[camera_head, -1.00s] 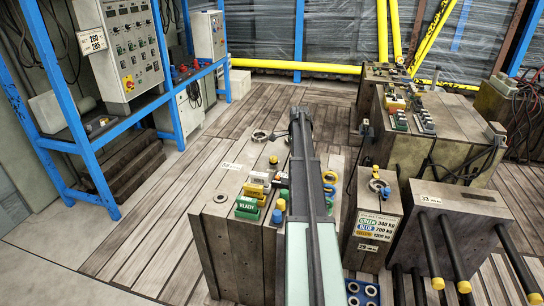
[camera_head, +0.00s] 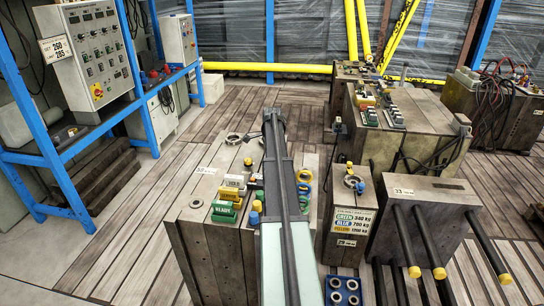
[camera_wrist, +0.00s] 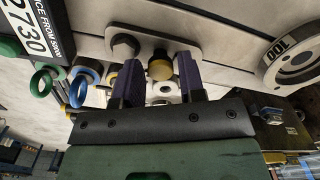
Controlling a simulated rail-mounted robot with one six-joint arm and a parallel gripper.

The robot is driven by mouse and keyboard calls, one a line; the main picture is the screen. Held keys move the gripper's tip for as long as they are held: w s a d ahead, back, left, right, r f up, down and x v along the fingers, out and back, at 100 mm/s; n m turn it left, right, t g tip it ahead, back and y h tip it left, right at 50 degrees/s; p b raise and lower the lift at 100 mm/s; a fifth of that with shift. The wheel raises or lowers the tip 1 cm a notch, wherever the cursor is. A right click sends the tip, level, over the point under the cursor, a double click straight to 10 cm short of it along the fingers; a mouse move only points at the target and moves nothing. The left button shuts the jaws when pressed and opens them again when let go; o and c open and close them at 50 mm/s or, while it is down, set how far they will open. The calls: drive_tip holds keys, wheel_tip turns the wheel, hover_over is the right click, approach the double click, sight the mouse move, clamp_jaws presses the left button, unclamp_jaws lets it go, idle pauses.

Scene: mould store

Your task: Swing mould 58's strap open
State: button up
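The wrist view shows a pale metal strap (camera_wrist: 185,42) bolted across a steel mould face, with a dark hex bolt (camera_wrist: 125,47) at its left. A brass-coloured knob (camera_wrist: 160,66) sits at its middle. My gripper (camera_wrist: 159,70) is open. Its two purple-padded fingers stand either side of the knob, with gaps visible; contact with the strap cannot be told. In the head view my arm crosses a large steel mould (camera_head: 205,245), hiding part of its top. This mould's small number label (camera_head: 206,170) is too small to read surely. The gripper is not clear there.
Mould 29 (camera_head: 336,222) and mould 33 (camera_head: 415,215), with yellow-tipped black bars, stand right of my arm. Green and yellow blocks (camera_head: 224,208) lie on the large mould. Blue and green rings (camera_wrist: 78,90) and a round flange (camera_wrist: 292,62) flank the strap. Plank floor is open at left.

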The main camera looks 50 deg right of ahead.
wheel_tip(320, 180, up, 11)
drive_tip(key=p, duration=1)
drive_tip(key=shift+p, duration=0.4)
drive_tip(key=shift+f, duration=0.15)
